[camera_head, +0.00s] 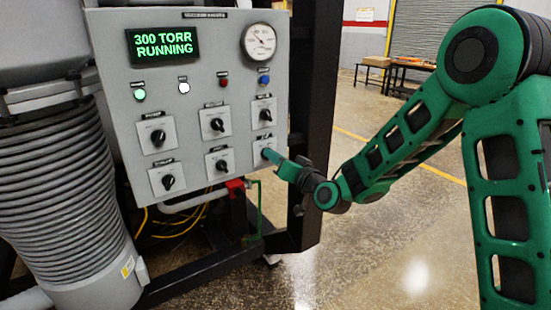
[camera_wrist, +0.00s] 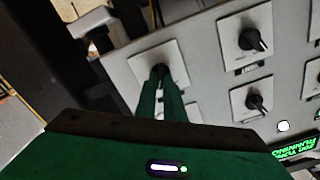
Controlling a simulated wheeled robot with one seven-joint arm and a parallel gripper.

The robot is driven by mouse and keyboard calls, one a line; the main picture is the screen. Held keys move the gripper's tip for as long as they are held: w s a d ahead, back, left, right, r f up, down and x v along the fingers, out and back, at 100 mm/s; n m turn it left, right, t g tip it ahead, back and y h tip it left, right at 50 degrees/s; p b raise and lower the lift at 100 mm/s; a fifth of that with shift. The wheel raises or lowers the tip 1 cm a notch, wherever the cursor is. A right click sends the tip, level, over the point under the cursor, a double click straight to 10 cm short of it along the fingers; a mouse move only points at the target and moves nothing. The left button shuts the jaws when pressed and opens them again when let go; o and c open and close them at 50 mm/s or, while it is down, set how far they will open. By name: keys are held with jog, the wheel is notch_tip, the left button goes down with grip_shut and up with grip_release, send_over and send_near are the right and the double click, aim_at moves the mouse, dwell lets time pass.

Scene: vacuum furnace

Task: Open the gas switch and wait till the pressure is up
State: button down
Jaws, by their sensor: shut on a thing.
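The grey control panel (camera_head: 110,30) carries several black rotary switches on square white plates. Its display (camera_head: 163,46) reads "300 TORR RUNNING" in green. A round dial gauge (camera_head: 259,41) sits at the panel's upper right. My gripper (camera_head: 267,154) is at the lower right switch of the panel. In the wrist view its green fingers (camera_wrist: 160,82) are shut on the black knob (camera_wrist: 160,71) of that switch, hiding most of it. The switch's white plate (camera_wrist: 176,52) shows around the fingertips. I cannot read the switch labels.
A ribbed grey hose or duct (camera_head: 55,180) stands left of the panel. A red valve (camera_head: 235,186) and yellow cables lie below it. A dark frame post (camera_head: 305,80) stands right of the panel. A table (camera_head: 410,66) stands far behind; the floor between is clear.

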jog(key=c, duration=1.9)
grip_release()
jog(key=shift+w+d, duration=0.3)
jog(key=shift+d, duration=0.1)
jog(key=shift+o, duration=0.2)
jog(key=shift+s+a, duration=0.1)
jog(key=shift+a, duration=0.05)
jog(key=shift+s, duration=0.1)
jog(key=v, duration=1)
jog(key=shift+d, duration=0.25)
jog(key=shift+s, duration=0.2)
